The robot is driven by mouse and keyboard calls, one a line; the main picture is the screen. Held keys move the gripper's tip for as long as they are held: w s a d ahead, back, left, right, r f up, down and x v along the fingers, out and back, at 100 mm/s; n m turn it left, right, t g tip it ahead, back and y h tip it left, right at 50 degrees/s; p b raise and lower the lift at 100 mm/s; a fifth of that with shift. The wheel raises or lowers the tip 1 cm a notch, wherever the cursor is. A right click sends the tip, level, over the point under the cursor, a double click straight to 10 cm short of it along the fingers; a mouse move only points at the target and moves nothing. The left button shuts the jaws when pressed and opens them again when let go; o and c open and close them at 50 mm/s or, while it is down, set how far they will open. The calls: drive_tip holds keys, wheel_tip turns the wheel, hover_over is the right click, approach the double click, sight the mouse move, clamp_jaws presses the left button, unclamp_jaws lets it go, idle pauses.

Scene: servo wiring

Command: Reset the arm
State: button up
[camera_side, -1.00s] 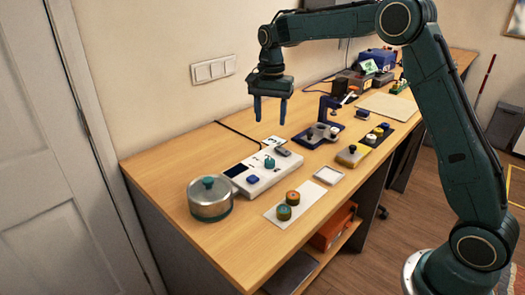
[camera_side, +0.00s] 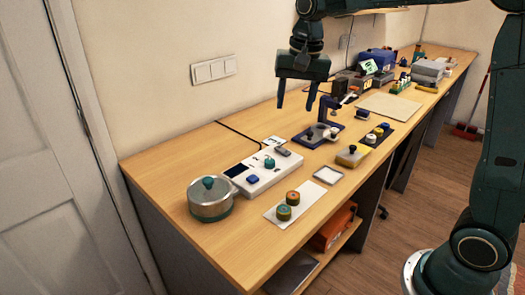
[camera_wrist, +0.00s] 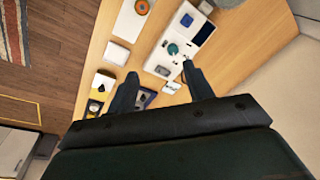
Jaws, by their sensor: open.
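My gripper (camera_side: 295,97) hangs above the back part of the desk, pointing down, with its two fingers apart and nothing between them. It is clear of the desk top, near the blue stand (camera_side: 326,110) in the side view. In the wrist view my gripper (camera_wrist: 160,88) shows its two fingers spread, with desk items beyond them. The white control panel (camera_side: 240,186) with a teal knob and a blue button lies to the left of the gripper in the side view. It also shows in the wrist view (camera_wrist: 170,67).
A metal pot (camera_side: 210,202) stands at the desk's near left. Two round pieces (camera_side: 288,204) sit on a white sheet. The desk's left end (camera_side: 165,165) is bare.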

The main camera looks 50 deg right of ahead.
drive_tip(key=s+a+f+n+t, duration=0.1)
drive_tip(key=s+n, duration=0.3)
drive_tip(key=s, duration=0.8)
drive_tip(key=s+a+f+n+t, duration=0.1)
drive_tip(key=s+n, duration=0.4)
drive_tip(key=s, duration=0.7)
drive_tip(key=shift+s+a+t, duration=0.3)
drive_tip(key=shift+a+t, duration=0.4)
drive_tip(key=shift+t, duration=0.2)
